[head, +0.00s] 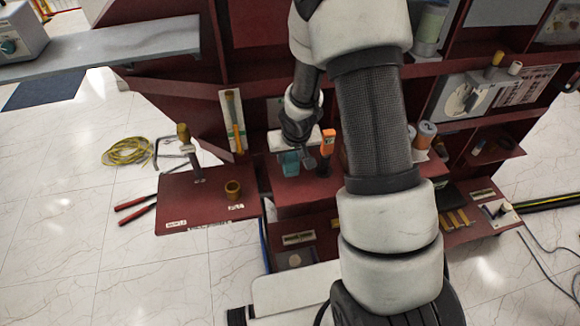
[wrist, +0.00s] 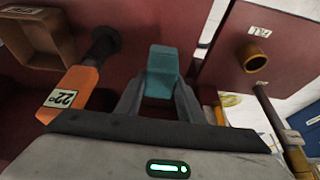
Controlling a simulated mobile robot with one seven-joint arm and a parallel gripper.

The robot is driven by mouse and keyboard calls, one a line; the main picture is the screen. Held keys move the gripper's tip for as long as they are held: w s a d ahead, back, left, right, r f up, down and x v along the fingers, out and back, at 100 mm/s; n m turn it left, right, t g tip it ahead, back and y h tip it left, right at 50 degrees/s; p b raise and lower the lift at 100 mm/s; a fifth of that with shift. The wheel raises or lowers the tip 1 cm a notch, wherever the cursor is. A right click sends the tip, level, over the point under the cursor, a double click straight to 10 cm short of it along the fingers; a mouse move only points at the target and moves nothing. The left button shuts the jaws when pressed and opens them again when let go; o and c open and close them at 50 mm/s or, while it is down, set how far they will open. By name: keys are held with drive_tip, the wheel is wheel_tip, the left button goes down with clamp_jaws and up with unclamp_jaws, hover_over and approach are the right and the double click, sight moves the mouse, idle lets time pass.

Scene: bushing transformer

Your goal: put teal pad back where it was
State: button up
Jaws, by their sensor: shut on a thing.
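The teal pad (wrist: 162,72) is a small blocky piece between the two fingers of my gripper (wrist: 158,100) in the wrist view. My gripper is shut on it. In the head view the teal pad (head: 290,163) shows just below my gripper (head: 300,155), over the dark red middle shelf. My wrist partly hides it there. I cannot tell whether the pad touches the shelf.
An orange tool (head: 327,146) marked 220 stands close to the right of the pad, at left in the wrist view (wrist: 72,92). A brown box (wrist: 38,38) is farther left there. A red side shelf (head: 208,205) holds a brass ring (head: 233,189) and an upright tool (head: 187,146).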

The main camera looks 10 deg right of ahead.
drive_tip(key=shift+f+b, duration=0.35)
drive_tip(key=shift+f, duration=1.6)
drive_tip(key=shift+c, duration=0.4)
drive_tip(key=o, duration=1)
